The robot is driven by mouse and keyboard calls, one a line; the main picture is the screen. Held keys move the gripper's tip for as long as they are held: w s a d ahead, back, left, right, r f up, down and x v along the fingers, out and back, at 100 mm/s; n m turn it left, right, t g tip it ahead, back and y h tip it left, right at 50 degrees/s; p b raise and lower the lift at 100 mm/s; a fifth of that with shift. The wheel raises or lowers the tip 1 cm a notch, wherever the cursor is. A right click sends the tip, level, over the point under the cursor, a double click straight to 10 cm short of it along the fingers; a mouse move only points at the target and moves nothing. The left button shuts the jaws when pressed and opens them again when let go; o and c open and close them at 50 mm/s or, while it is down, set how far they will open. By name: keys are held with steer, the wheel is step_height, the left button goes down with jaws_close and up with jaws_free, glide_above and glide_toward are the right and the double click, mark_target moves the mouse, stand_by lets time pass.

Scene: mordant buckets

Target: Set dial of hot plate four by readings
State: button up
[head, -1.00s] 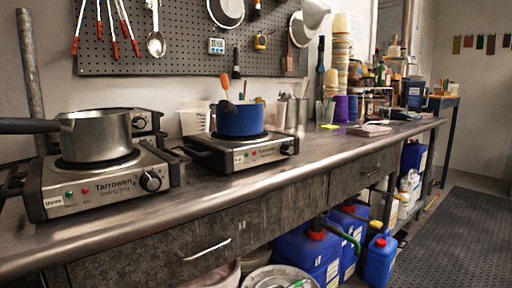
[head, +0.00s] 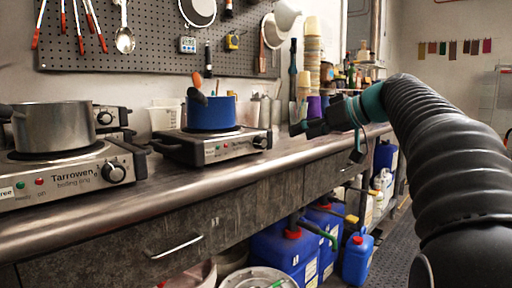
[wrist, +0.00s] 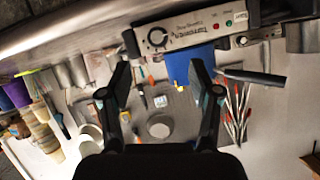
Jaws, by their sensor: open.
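A steel hot plate (head: 215,146) with a blue pot (head: 212,113) on it stands on the bench at centre; its number label is too small to read. Its black dial (head: 260,141) is at the right of its front. My gripper (head: 302,128) is open and empty, to the right of this hot plate and apart from it. In the wrist view, which is upside down, a hot plate dial (wrist: 157,37) shows beyond the open fingers (wrist: 160,88). The dial's pointer setting cannot be read.
The hot plate marked "three" (head: 65,175) carries a steel saucepan (head: 55,128) at left, with another unit (head: 112,117) behind it. A small digital display (head: 187,45) hangs on the pegboard (head: 150,45). Cups and containers stand farther right. The bench's front strip (head: 190,190) is clear.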

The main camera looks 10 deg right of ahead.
mark_target(264, 142)
steer(key=shift+y, duration=0.3)
steer(key=x, duration=0.9)
steer(key=w+x, duration=0.1)
steer(key=x, duration=0.3)
steer(key=shift+w+d+r, duration=0.2)
steer(key=shift+r, duration=0.1)
steer(key=c, duration=1.1)
